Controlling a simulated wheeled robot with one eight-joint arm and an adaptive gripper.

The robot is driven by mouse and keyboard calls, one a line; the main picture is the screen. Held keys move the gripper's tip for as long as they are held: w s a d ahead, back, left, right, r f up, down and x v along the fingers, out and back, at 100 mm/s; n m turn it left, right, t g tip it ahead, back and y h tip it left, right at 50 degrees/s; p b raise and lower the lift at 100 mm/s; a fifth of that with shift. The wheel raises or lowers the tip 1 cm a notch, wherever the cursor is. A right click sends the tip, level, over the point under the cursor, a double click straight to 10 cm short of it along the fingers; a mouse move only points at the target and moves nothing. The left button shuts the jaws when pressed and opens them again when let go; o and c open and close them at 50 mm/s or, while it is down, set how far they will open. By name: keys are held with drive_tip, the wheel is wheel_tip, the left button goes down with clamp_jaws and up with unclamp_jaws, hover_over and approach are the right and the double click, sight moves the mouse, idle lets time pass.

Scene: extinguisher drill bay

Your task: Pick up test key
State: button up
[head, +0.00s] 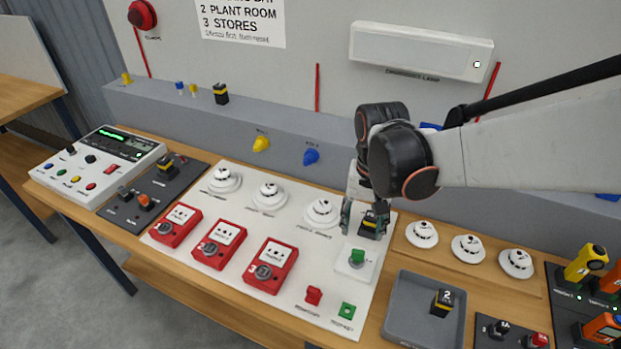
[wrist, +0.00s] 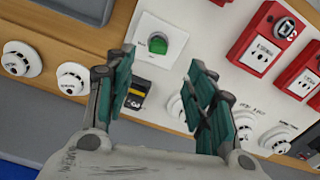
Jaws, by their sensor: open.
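No label that I can read surely marks the test key. My gripper (head: 363,218) is open, pointing down over the right part of the white panel. A black block with a yellow band (head: 370,224) stands at its fingers, partly hidden by them. In the wrist view this block (wrist: 137,94) shows just beside the left finger, and I cannot tell whether they touch. A green knob on a white plate (head: 357,258) sits just in front of the gripper; it also shows in the wrist view (wrist: 156,43).
A similar block marked 2 (head: 442,302) stands in a grey tray (head: 405,318). Others stand on the back ledge (head: 220,94) and the dark left panel (head: 167,165). A lamp box (head: 420,50) hangs behind.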

sight(358, 252)
wheel_tip(358, 252, down, 8)
drive_tip(key=shift+f+b, duration=0.1)
drive_tip(key=shift+b, duration=1.1)
drive_tip(key=f, duration=0.1)
drive_tip(key=f+b, duration=0.1)
drive_tip(key=f, duration=0.1)
drive_tip(key=f+b, duration=0.1)
drive_tip(key=f, duration=0.1)
drive_tip(key=shift+w+d, duration=0.15)
drive_tip(key=shift+w, duration=0.1)
drive_tip(key=c, duration=0.9)
drive_tip(key=shift+r, duration=0.1)
drive_tip(key=shift+c, duration=0.4)
